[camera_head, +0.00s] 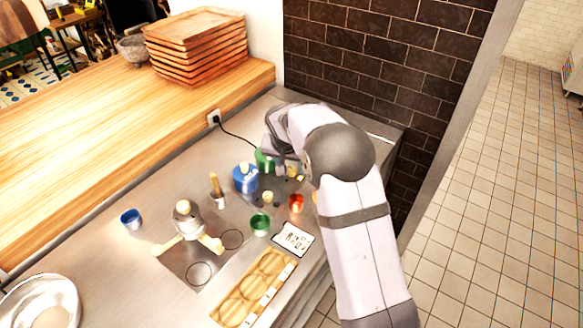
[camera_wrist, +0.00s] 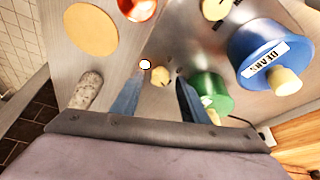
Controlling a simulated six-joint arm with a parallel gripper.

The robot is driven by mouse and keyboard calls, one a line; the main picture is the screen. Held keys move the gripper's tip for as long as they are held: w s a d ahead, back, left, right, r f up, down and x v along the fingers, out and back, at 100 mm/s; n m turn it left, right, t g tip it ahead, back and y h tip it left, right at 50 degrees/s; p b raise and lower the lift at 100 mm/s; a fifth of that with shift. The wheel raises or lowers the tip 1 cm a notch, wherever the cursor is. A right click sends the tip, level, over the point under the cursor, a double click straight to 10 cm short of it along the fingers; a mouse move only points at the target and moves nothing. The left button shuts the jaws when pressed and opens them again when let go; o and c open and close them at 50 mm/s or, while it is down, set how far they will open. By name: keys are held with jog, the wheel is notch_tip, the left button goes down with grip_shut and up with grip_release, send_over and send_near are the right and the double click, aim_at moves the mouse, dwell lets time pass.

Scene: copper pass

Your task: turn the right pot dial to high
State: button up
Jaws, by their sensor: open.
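A small cream dial knob (camera_wrist: 160,75) sits on the steel counter beside the green pot (camera_wrist: 210,92). A white dot (camera_wrist: 145,64) lies beside it. My gripper (camera_wrist: 157,88) is open, with its two fingers pointing toward this knob; I cannot tell whether either touches it. In the head view my gripper (camera_head: 284,166) is at the back of the counter and partly covers the green pot (camera_head: 263,161). A second cream knob (camera_wrist: 214,9) is near the blue pot (camera_wrist: 262,52) labelled BEANS; the blue pot (camera_head: 245,178) is left of the green one in the head view.
An orange-red cup (camera_head: 296,203) and a green cup (camera_head: 260,224) stand in front. A cream disc (camera_wrist: 90,28) and speckled cylinder (camera_wrist: 88,90) lie left of my fingers in the wrist view. A blue cup (camera_head: 131,219) is far left, with bare counter around it.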

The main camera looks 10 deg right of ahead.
aim_at(289, 183)
jog(key=b+v, duration=0.2)
jog(key=v, duration=0.4)
jog(key=shift+r, duration=0.4)
jog(key=shift+s, duration=0.15)
jog(key=s+d+f+n, duration=0.1)
jog(key=s, duration=0.4)
jog(key=s+f+n+g, duration=0.1)
jog(key=s, duration=0.5)
jog(key=s+d+f+g+y, duration=0.1)
jog(key=s, duration=0.4)
jog(key=shift+s+d+f+n, duration=0.3)
jog(key=shift+s+d+n, duration=0.05)
jog(key=shift+n, duration=0.05)
jog(key=s+f+n+g, duration=0.1)
jog(key=s+f, duration=0.1)
jog(key=s, duration=0.6)
jog(key=s+f+n+g+y, duration=0.1)
jog(key=s+f, duration=0.1)
jog(key=s, duration=0.6)
jog(key=shift+s+d+f, duration=0.15)
jog(key=shift+s+f, duration=0.1)
jog(key=shift+s, duration=0.1)
dwell(0.8)
